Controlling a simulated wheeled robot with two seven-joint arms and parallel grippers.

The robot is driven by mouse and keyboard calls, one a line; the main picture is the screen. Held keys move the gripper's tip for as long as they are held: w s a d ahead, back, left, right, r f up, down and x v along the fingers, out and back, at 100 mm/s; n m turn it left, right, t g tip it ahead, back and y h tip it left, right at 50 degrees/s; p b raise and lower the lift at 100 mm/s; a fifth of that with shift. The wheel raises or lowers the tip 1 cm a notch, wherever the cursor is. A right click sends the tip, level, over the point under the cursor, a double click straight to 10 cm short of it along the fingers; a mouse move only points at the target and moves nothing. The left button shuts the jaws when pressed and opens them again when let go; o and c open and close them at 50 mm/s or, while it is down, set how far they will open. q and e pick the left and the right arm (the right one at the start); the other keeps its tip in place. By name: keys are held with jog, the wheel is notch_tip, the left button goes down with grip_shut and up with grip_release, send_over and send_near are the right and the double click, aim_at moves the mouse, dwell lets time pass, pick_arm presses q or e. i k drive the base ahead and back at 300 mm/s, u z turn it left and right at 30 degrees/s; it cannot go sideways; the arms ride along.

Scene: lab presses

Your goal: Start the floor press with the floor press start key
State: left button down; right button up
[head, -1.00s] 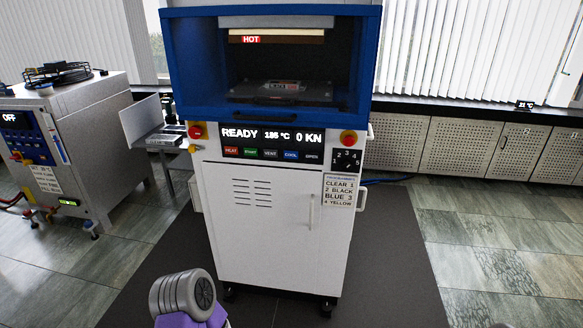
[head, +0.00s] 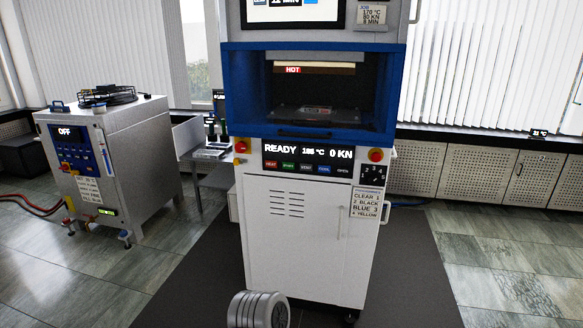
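The floor press (head: 300,240) stands upright ahead, a white cabinet with a blue-framed press opening. Its display (head: 308,152) reads READY, 185 °C or similar, and 0 KN. Below it is a row of small keys; the green floor press start key (head: 288,165) is second from the left, between a red HEAT key (head: 271,163) and a dark VENT key (head: 306,167). The opening holds a dark platen with a plate (head: 305,111) on it, under a HOT label (head: 293,70). Neither gripper is in view; only a grey rounded part of my arm shows at the bottom.
A dial (head: 374,173) and a program card (head: 366,203) sit at right. A job card (head: 373,15) hangs above. A grey unit (head: 110,160) reading OFF stands left, beside a small side table. Floor in front is clear.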

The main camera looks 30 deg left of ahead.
aim_at(290, 165)
jog(key=z, duration=0.45)
jog(key=i, duration=1.7)
jog(key=u, duration=0.45)
jog(key=i, duration=1.25)
jog(key=u, duration=1.75)
jog(key=i, duration=0.4)
jog(key=u, duration=0.25)
